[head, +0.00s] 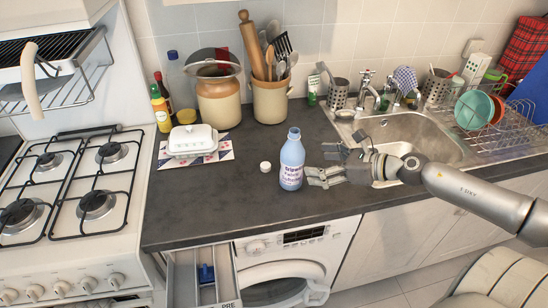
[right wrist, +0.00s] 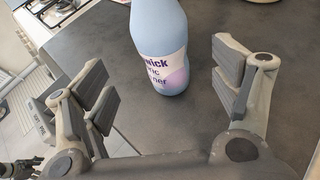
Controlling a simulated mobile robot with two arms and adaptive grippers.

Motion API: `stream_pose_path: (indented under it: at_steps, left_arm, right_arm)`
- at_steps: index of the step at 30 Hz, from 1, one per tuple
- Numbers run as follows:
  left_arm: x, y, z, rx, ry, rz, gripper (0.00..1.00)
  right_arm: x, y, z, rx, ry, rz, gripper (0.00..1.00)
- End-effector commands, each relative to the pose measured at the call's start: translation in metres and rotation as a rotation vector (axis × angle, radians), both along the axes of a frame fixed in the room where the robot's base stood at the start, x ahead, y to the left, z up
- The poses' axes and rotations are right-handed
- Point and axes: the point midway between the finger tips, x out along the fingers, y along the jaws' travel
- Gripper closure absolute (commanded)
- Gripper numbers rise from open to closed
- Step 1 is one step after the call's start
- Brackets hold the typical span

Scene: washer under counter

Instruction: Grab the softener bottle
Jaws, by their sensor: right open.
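The softener bottle (head: 291,160) is light blue with a white and purple label and stands upright on the dark counter. Its white cap (head: 265,167) lies on the counter just left of it, and the bottle's top looks uncapped. My right gripper (head: 318,166) is right of the bottle, with its fingers pointing at it. In the right wrist view the bottle (right wrist: 160,45) stands ahead, between the lines of the two open fingers (right wrist: 165,90), apart from both. Its top is cut off there. My left gripper is not clearly visible in the head view.
A white butter dish (head: 193,139) on a patterned cloth, a large jar (head: 218,98) and a utensil crock (head: 270,102) stand behind and left. The sink (head: 410,135) and dish rack (head: 500,135) are right. Below, the washer (head: 290,265) has an open detergent drawer (head: 200,275).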

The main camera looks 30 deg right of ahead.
Motion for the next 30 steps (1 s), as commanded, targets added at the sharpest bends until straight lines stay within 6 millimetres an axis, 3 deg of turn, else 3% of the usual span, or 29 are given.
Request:
stream_pose_path:
  at_steps: [4,10,13,17,24,30]
  left_arm:
    - [-0.003,0.002,0.000,0.002,0.005,-0.002,0.18]
    - [-0.039,-0.020,-0.001,-0.022,0.055,-0.002,0.18]
    - [-0.048,-0.025,-0.001,-0.028,0.067,-0.005,0.18]
    - [-0.041,-0.022,0.002,-0.024,0.058,-0.005,0.18]
    - [-0.011,-0.012,0.009,-0.015,0.011,-0.002,0.18]
    - [-0.014,-0.011,0.010,-0.014,0.016,0.000,0.18]
  right_arm:
    - [0.005,0.003,-0.003,-0.005,-0.001,0.004,0.17]
    - [0.015,0.009,-0.007,-0.002,-0.001,0.002,0.17]
    - [0.020,0.012,-0.009,-0.001,-0.002,0.002,0.17]
    - [0.027,0.016,-0.012,0.001,-0.001,-0.001,0.17]
    - [0.039,0.023,-0.019,0.002,0.000,-0.001,0.17]
    - [0.044,0.027,-0.022,0.000,0.001,0.001,0.17]
